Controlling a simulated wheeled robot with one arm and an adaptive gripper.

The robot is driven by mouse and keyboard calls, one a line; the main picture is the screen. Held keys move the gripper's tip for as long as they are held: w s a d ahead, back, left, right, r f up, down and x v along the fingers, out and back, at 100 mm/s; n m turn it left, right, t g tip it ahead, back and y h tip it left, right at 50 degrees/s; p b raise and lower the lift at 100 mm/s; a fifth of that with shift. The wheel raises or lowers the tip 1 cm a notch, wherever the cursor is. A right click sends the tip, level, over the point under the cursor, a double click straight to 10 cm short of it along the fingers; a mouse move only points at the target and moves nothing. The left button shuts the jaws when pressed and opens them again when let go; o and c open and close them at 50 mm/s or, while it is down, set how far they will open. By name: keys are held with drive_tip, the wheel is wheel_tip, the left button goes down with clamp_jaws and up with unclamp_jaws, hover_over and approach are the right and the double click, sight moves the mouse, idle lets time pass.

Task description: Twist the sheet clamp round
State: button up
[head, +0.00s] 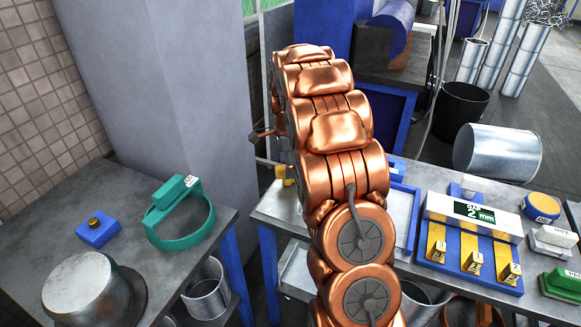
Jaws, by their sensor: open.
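My arm fills the middle of the head view and bends away from me at the top.
A left bench (130,253) bears a metal pail shell (80,290), a green ring tool (178,243) and a blue block (97,232). A right bench holds a gauge stand (474,212) marked 2 mm. A grey pillar (190,90) stands left of my arm.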

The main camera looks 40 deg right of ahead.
drive_tip(key=shift+r, duration=0.1)
drive_tip(key=shift+r+p, duration=0.65)
drive_tip(key=shift+r, duration=2.75)
